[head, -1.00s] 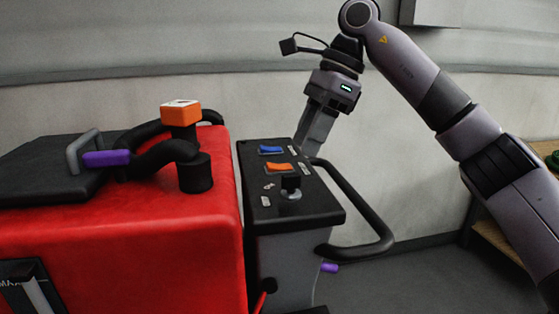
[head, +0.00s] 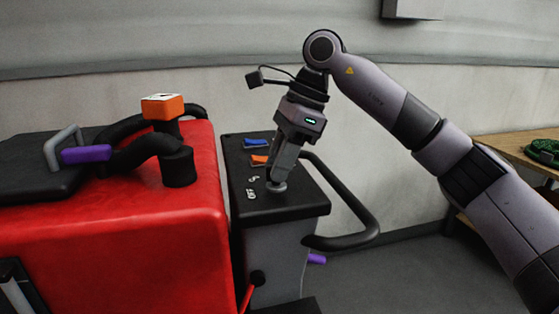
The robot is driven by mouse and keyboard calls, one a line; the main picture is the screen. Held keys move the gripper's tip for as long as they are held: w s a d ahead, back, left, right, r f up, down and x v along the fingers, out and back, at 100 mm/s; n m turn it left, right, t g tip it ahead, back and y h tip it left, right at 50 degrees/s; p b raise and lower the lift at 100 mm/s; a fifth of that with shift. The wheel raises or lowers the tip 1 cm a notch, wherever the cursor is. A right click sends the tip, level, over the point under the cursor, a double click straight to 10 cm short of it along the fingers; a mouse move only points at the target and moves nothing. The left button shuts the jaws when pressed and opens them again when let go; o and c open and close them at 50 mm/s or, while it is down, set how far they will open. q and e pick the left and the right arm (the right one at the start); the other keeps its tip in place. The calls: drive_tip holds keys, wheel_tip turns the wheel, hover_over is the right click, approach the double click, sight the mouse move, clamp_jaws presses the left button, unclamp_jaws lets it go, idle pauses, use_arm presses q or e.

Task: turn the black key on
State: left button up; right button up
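The control panel (head: 300,198) is a black top on a grey housing behind the red scrubber body. The round silver base (head: 276,187) of the key switch shows near the panel's front. In the head view my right gripper (head: 277,178) points down onto this switch, its fingertips just above or at the silver base. The fingers hide the black key, so I cannot tell whether they are around it or touching it, nor how far apart they are. An "OFF" label (head: 251,194) lies left of the switch. My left gripper is not in view.
A blue rocker switch (head: 256,142) and an orange one (head: 260,160) sit on the panel behind the key. A black loop handle (head: 350,190) sticks out right. The red body (head: 205,200) with black hoses is on the left. A wooden table (head: 510,148) stands far right.

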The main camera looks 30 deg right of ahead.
clamp_jaws()
drive_tip(key=shift+m, duration=0.3)
drive_tip(key=m+t, duration=0.1)
drive_tip(key=m, duration=0.1)
drive_tip(key=m+t+h, duration=0.1)
drive_tip(key=m, duration=0.2)
drive_tip(key=shift+s+a+f, duration=0.1)
drive_tip(key=shift+s+a, duration=0.05)
drive_tip(key=shift+s, duration=0.05)
drive_tip(key=m+h, duration=0.1)
drive_tip(key=m, duration=0.2)
drive_tip(key=m+t+h, duration=0.1)
drive_tip(key=m, duration=0.2)
drive_tip(key=shift+s+a+f+b, duration=0.1)
drive_tip(key=shift+a+b, duration=0.05)
drive_tip(key=shift+b, duration=0.2)
drive_tip(key=shift+o, duration=1.8)
unclamp_jaws()
